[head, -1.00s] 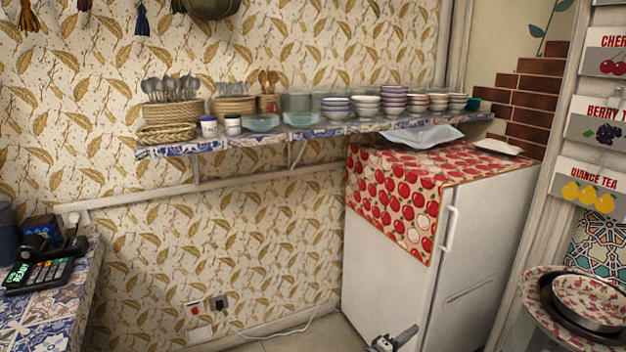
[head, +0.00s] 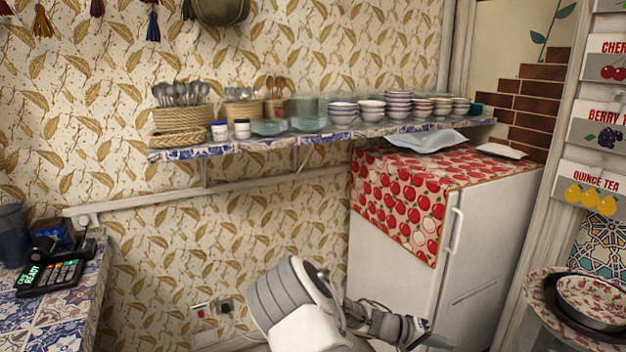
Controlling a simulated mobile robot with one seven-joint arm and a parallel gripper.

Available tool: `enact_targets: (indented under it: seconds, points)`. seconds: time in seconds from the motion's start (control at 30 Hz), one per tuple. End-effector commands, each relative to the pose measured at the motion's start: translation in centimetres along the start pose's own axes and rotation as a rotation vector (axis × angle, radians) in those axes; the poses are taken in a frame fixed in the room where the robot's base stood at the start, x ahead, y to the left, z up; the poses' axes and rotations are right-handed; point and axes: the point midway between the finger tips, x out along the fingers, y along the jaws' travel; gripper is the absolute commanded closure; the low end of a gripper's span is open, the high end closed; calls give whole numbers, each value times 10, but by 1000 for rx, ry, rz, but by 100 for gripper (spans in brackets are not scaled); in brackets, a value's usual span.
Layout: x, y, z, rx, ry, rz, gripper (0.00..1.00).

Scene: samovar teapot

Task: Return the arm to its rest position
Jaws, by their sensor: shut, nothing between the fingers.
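My arm, white and grey, shows at the bottom centre of the head view, bent to the right. My gripper (head: 438,341) is at its dark end, low in front of the white fridge (head: 392,262), near the bottom edge of the picture. The fingers look small and are seen from the side. The gripper is shut with no object in it. The lower part of my arm is cut off by the frame edge.
A tiled shelf (head: 232,148) with bowls, baskets and cutlery runs along the wall. A card terminal (head: 50,277) sits on the tiled counter (head: 62,318) at left. A patterned bowl (head: 594,297) stands at lower right.

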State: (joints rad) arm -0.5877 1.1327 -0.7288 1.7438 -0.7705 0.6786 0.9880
Motion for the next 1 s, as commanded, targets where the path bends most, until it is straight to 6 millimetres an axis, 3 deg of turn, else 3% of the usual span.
enact_targets:
  seconds: [0.5, 1.0]
  points:
    - [-79, 62, 54, 137, -210, -445, 100]
    - [-180, 135, 106, 184, -150, -839, 100]
